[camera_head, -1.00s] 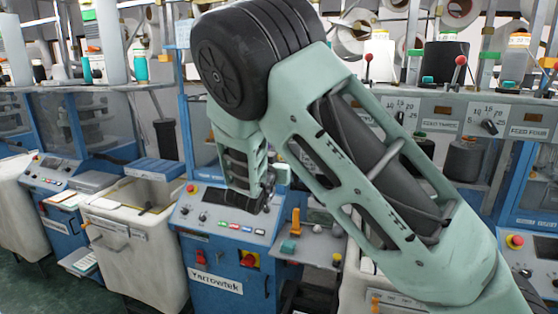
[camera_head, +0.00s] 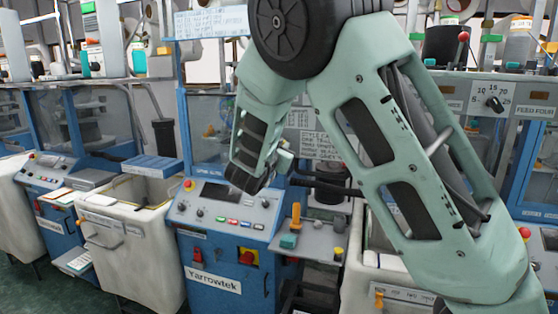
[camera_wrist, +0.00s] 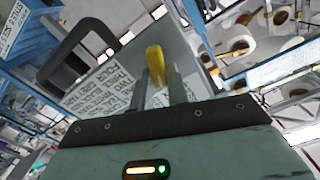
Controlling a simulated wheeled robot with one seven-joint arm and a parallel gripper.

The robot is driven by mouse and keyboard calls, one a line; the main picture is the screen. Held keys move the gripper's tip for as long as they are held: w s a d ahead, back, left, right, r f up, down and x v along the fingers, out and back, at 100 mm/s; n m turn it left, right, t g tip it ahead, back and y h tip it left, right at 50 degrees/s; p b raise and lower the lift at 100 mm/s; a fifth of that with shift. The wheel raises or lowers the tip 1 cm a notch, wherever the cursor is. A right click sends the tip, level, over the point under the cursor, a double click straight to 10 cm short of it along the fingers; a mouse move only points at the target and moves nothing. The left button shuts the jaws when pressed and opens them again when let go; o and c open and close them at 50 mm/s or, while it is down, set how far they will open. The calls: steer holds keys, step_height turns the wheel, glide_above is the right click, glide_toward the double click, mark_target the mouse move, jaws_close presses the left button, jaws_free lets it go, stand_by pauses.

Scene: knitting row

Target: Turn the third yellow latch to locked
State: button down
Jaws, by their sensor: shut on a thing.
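A yellow latch (camera_wrist: 155,62) shows in the wrist view, on a grey panel with printed labels. My gripper (camera_wrist: 163,88) is shut on it, with one dark finger on each side of its lower part. The latch's top end stands out beyond the fingers. In the head view my gripper's fingertips and this latch cannot be made out behind my arm. Which latch in the row it is, and how far it is turned, I cannot tell.
A black bar handle (camera_wrist: 75,52) stands close to the left of the latch in the wrist view. In the head view, a blue Yarrowtek machine (camera_head: 215,285) with a control panel (camera_head: 225,208) is below my arm. A cream bin (camera_head: 120,235) stands to its left.

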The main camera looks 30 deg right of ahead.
steer(key=m+b, duration=0.4)
steer(key=b, duration=0.3)
steer(key=f+m+b, duration=0.1)
steer(key=m+b, duration=0.4)
steer(key=b, duration=0.2)
steer(key=m+b, duration=0.4)
steer(key=b, duration=0.3)
steer(key=shift+s+d+f+m+b, duration=0.2)
steer(key=shift+s+m+b, duration=0.1)
steer(key=shift+s+m, duration=0.1)
steer(key=shift+w+r, duration=0.1)
steer(key=c, duration=1.4)
jaws_free()
steer(key=b+v, duration=0.3)
steer(key=v, duration=1.4)
steer(key=shift+a, duration=0.15)
